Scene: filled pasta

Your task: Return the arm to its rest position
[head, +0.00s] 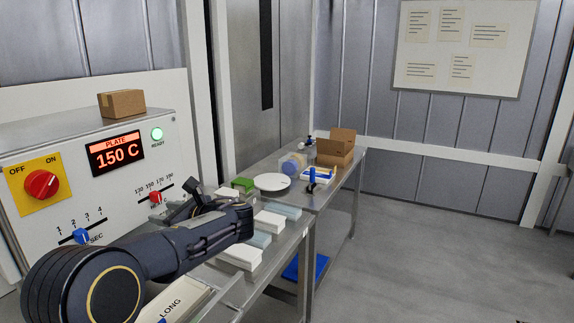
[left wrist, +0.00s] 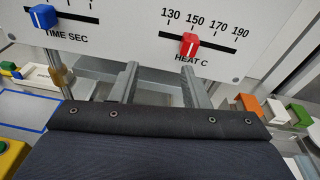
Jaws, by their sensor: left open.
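My left arm (head: 160,254) reaches in from the lower left of the head view, in front of the machine's control panel. My left gripper (head: 182,203) is open and empty, just below the panel's heat slider. In the left wrist view its two fingers (left wrist: 159,70) stand apart with a clear gap, pointing towards the panel's lower edge. The red heat slider knob (left wrist: 189,44) sits near the 150 mark, and it also shows in the head view (head: 155,197). The blue time slider knob (head: 81,236) is further left. My right gripper is not in view.
The machine's display (head: 116,152) reads 150 C, with a green ready light (head: 157,134) lit. A steel table holds white and pale-blue blocks, a white plate (head: 272,181) and an open cardboard box (head: 335,148). The floor (head: 420,260) at right is clear.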

